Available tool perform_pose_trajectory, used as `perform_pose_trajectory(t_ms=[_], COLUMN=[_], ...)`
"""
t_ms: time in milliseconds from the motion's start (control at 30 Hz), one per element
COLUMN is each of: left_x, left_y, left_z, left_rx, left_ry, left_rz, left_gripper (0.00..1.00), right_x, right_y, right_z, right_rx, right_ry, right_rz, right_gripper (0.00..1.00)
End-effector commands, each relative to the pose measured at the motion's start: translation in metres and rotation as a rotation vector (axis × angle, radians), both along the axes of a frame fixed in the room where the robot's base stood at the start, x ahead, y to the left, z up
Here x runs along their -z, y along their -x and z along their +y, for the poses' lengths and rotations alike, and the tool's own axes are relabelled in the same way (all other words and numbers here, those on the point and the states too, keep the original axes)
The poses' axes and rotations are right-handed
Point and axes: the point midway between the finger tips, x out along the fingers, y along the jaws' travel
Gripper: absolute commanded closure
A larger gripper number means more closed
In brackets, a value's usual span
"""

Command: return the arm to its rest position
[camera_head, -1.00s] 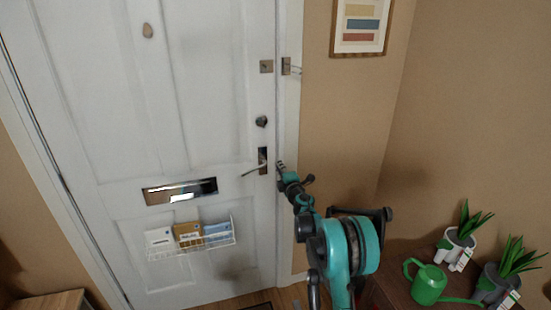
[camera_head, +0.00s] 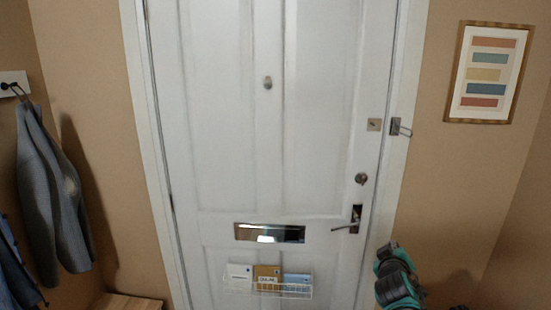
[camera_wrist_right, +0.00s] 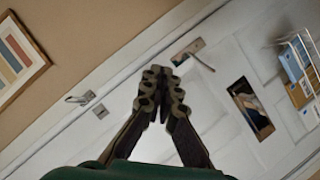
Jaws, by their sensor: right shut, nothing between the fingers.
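My right arm (camera_head: 398,283) is at the lower right of the head view, in front of the door's right edge. Its gripper shows clearly in the right wrist view (camera_wrist_right: 162,82), with the two dark fingers together and nothing between them. The fingers stand apart from the door handle (camera_wrist_right: 193,50), which lies beyond them. In the head view the handle (camera_head: 349,221) is above and left of the arm. My left gripper is not in view.
The white door (camera_head: 240,130) is shut, with a mail slot (camera_head: 270,233) and a wire rack (camera_head: 268,288) of letters. A latch (camera_head: 396,127) is on the frame. A jacket (camera_head: 52,190) hangs at left. A framed picture (camera_head: 487,72) hangs at right.

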Motion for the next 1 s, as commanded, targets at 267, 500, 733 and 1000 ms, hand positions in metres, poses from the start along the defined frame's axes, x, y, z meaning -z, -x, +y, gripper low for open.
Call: perform_pose_trajectory(t_ms=[267, 500, 733, 1000], left_x=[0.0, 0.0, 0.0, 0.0], left_y=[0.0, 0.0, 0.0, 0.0], left_z=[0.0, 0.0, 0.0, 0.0], left_rx=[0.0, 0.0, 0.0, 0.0], left_ry=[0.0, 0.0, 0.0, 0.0], left_rz=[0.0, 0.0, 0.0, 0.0], left_gripper=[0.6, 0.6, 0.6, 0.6], right_x=[0.074, 0.135, 0.15, 0.149], right_y=[0.158, 0.254, 0.278, 0.277], right_z=[0.072, 0.129, 0.145, 0.145], right_rx=[0.078, 0.082, 0.078, 0.078], right_ry=[-0.429, -0.676, -0.737, -0.735], right_rz=[0.232, 0.422, 0.475, 0.473], right_gripper=[1.0, 1.0, 1.0, 1.0])
